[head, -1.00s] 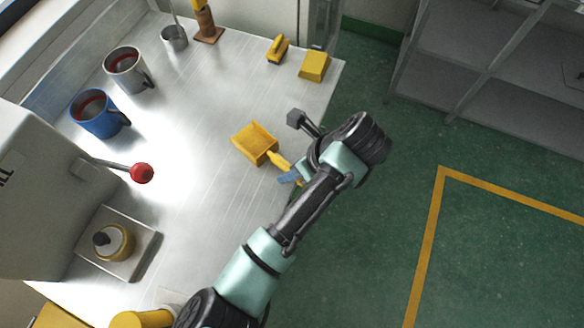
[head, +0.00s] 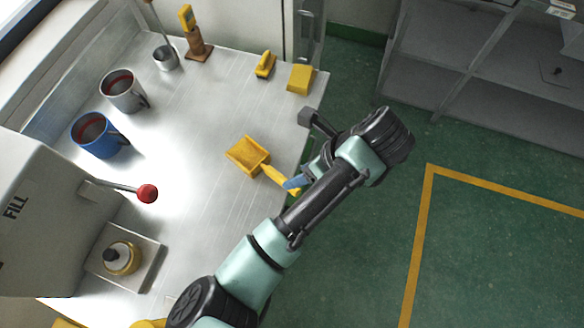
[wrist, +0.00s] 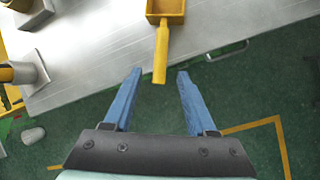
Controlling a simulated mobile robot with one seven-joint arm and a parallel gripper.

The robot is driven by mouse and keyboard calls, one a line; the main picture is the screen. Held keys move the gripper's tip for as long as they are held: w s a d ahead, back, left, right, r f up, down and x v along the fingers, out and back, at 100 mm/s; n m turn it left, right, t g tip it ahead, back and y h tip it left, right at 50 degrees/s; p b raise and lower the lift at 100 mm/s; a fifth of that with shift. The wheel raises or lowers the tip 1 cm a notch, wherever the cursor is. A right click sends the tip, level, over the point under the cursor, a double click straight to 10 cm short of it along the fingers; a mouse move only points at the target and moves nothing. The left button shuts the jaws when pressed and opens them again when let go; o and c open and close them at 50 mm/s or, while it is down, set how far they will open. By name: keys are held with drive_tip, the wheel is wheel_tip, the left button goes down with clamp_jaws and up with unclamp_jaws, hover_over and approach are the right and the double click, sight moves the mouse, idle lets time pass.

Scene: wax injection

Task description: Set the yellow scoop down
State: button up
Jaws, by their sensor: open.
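The yellow scoop (head: 248,157) lies on the metal bench near its right edge, its handle pointing toward my gripper. In the wrist view the scoop (wrist: 162,48) is at the top centre, with its handle end close to the bench edge. My gripper (head: 296,183) is open. In the wrist view its two blue fingers (wrist: 155,73) stand wide apart on either side of the handle end, with gaps on both sides and nothing held. Part of the gripper is hidden behind my arm in the head view.
On the bench (head: 200,220) stand a blue mug (head: 97,137), a grey mug (head: 122,92), a yellow block (head: 300,79) and a yellow-handled brush (head: 265,65). A fill machine (head: 35,205) with a red-knobbed lever (head: 147,193) is at left. The bench around the scoop is clear.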

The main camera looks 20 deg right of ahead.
drive_tip(key=shift+p+v, duration=1.4)
drive_tip(key=shift+v, duration=0.6)
drive_tip(key=w+d+r+n+t+h, duration=0.35)
drive_tip(key=w+d+r, duration=0.2)
drive_tip(key=r, duration=0.25)
drive_tip(key=w+d+r+n+t+h, duration=0.2)
drive_tip(key=w+d+r+n+h, duration=0.15)
drive_tip(key=d+r, duration=0.35)
drive_tip(key=w+r+n+t+h, duration=0.2)
drive_tip(key=r, duration=0.6)
drive_tip(key=w+r+n+t+h, duration=0.2)
drive_tip(key=r+n, duration=0.1)
drive_tip(key=r, duration=0.5)
drive_tip(key=s+a+r+n+t, duration=0.1)
drive_tip(key=a+r+n+t, duration=0.4)
drive_tip(key=r, duration=0.5)
drive_tip(key=s+a+r+n+t, duration=0.1)
drive_tip(key=a+r+n+t, duration=0.3)
drive_tip(key=a+r, duration=0.45)
drive_tip(key=s+a+r+n+t+y, duration=0.6)
drive_tip(key=s+a+r+n, duration=0.2)
drive_tip(key=a+r+n, duration=0.1)
wheel_tip(320, 180, up, 2)
drive_tip(key=shift+s+a+r+y, duration=0.15)
drive_tip(key=shift+s+a+y, duration=0.15)
drive_tip(key=shift+a, duration=0.5)
